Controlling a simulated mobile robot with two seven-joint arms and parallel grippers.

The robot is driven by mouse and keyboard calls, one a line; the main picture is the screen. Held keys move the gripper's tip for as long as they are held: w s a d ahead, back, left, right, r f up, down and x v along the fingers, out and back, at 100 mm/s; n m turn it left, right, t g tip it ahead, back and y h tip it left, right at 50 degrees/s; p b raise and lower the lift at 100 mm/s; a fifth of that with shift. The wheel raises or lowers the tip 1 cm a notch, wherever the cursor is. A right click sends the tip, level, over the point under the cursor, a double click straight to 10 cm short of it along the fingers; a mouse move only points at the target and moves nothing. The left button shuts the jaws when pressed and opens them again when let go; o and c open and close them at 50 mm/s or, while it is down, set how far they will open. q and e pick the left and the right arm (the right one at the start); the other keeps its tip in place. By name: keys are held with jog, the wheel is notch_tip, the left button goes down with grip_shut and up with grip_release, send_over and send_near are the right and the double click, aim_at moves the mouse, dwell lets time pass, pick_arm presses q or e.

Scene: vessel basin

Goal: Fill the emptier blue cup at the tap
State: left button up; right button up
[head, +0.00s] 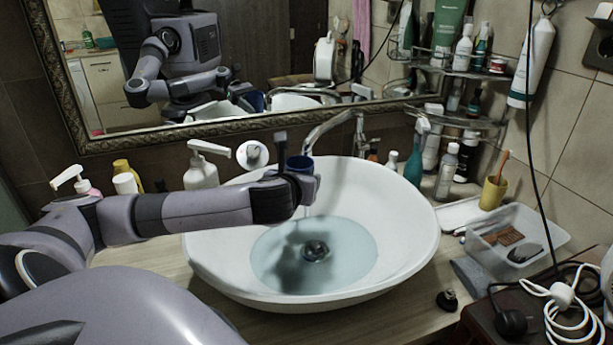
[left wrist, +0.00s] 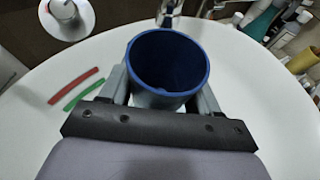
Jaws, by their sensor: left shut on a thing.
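My left gripper (head: 303,180) is over the back part of the white basin (head: 408,215), shut on a blue cup (head: 299,163). In the left wrist view the cup (left wrist: 165,62) stands between the two fingers, its round mouth facing the camera. Its inside is dark blue; I cannot tell how much water is in it. The metal tap (head: 333,124) arches over the basin's back rim close to the cup. In the left wrist view the tap (left wrist: 171,12) shows just beyond the cup's far rim. No second blue cup shows apart from a mirror reflection. My right gripper is not in view.
Water (head: 350,243) pools around the basin drain. A white pump bottle (head: 201,172) stands behind my left arm. A clear tray (head: 515,245), an orange-yellow cup (head: 493,192) and cables (head: 560,300) lie to the right. A mirror (head: 240,60) spans the back wall.

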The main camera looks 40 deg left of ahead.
pick_arm(q)
notch_tip(320, 180, down, 4)
jog(key=shift+f, duration=0.15)
jog(key=w+a, duration=0.3)
jog(key=w, duration=0.3)
jog(key=shift+a+r, duration=0.25)
jog(key=shift+r, duration=0.1)
jog(key=shift+s, duration=0.1)
jog(key=s+d, duration=0.1)
jog(key=s, duration=0.1)
jog(key=s+d, duration=0.1)
jog(key=s, duration=0.1)
jog(key=s+d, duration=0.1)
jog(key=s, duration=0.1)
jog(key=shift+d, duration=0.25)
notch_tip(320, 180, up, 6)
jog(key=shift+w+f, duration=0.1)
jog(key=shift+w, duration=0.05)
